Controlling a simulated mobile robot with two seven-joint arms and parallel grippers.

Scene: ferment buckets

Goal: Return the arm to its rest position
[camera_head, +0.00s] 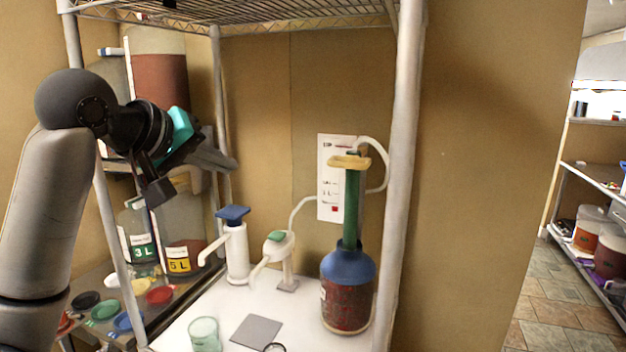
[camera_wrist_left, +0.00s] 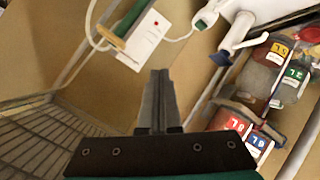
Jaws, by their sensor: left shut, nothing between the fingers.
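My left gripper (camera_head: 230,162) is raised at the left of the head view, above the white shelf and in front of the rack's left side. Its fingers are shut and empty. In the left wrist view the closed fingers (camera_wrist_left: 158,100) point toward the wall, with nothing between them. My left arm comes up from the lower left and bends at a dark rounded joint. My right gripper is in neither view.
The wire rack's front post (camera_head: 405,170) stands right of centre. On the white shelf are a red bottle with a blue top (camera_head: 347,290), pumps (camera_head: 236,250) and a glass (camera_head: 205,335). Labelled containers (camera_head: 180,235) and coloured lids (camera_head: 160,295) are at left.

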